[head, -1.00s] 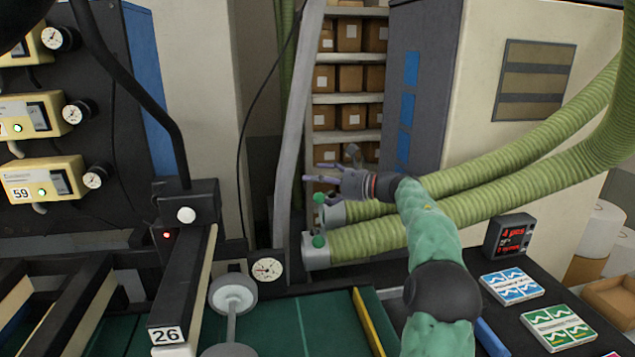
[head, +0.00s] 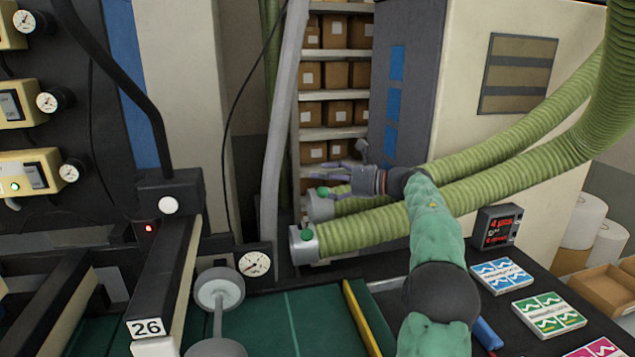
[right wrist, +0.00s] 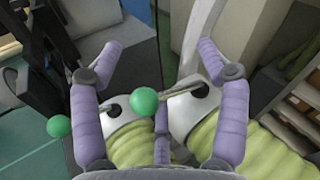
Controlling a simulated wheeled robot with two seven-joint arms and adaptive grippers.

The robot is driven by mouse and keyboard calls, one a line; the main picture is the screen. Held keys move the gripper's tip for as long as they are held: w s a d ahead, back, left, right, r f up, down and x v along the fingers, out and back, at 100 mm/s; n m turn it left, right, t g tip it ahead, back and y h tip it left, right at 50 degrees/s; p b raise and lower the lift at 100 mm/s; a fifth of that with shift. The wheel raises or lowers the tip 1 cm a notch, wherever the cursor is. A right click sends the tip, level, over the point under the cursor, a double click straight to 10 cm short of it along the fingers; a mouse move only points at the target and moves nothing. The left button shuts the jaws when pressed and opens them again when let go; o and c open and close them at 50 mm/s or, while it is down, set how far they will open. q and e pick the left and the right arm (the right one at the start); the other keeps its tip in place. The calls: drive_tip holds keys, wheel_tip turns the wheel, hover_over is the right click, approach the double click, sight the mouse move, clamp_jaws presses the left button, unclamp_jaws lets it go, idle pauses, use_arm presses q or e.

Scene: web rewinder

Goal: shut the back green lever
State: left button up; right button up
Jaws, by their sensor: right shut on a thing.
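The back green lever has a round green knob (head: 322,190) at the grey end fitting of the rear green hose. In the right wrist view its knob (right wrist: 144,101) lies between my fingers, with a thin rod running right to a dark pivot. My right gripper (head: 338,182) reaches over this fitting from the right, its purple fingers shut on the lever. The front green lever knob (head: 307,235) is on the nearer hose's fitting; it also shows in the right wrist view (right wrist: 59,125), outside the fingers. My left gripper is not in view.
The thick green hoses (head: 480,195) run right and upward. A shelf of boxes (head: 333,75) stands behind. A gauge (head: 254,264) and a black post numbered 26 (head: 148,327) are at left. A red display (head: 497,227) and cards lie at right.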

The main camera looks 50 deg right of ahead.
drive_tip(key=v, duration=0.3)
drive_tip(key=r+b+v, duration=0.1)
drive_tip(key=v, duration=0.2)
drive_tip(key=shift+a, duration=0.2)
drive_tip(key=shift+s+r+b, duration=0.15)
drive_tip(key=shift+s+b, duration=0.2)
drive_tip(key=shift+s, duration=0.4)
drive_tip(key=shift+d, duration=0.15)
